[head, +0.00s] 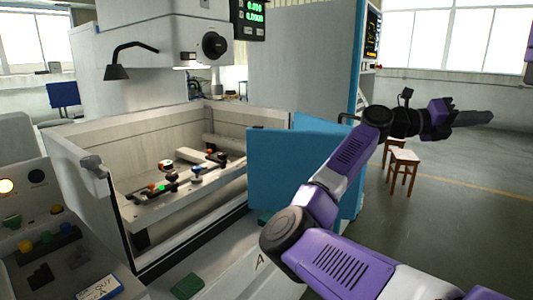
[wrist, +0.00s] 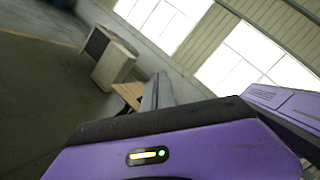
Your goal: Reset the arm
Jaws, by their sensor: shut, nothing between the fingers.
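My gripper (head: 474,117) is at the right of the head view, at the end of my purple arm. It points to the right, held in the air over open floor. Its fingers look shut, with nothing between them. In the wrist view the purple gripper housing with a small lit strip fills the bottom, and the fingers (wrist: 157,92) stretch away from it. The gripper is well apart from the machine and touches nothing.
A wire erosion machine with an open tank (head: 190,225) stands at the left, holding small parts. Its blue door (head: 290,165) is close to my arm. Wooden stools (head: 403,160) stand beyond. A beige cabinet (wrist: 108,58) shows in the wrist view. Floor at the right is free.

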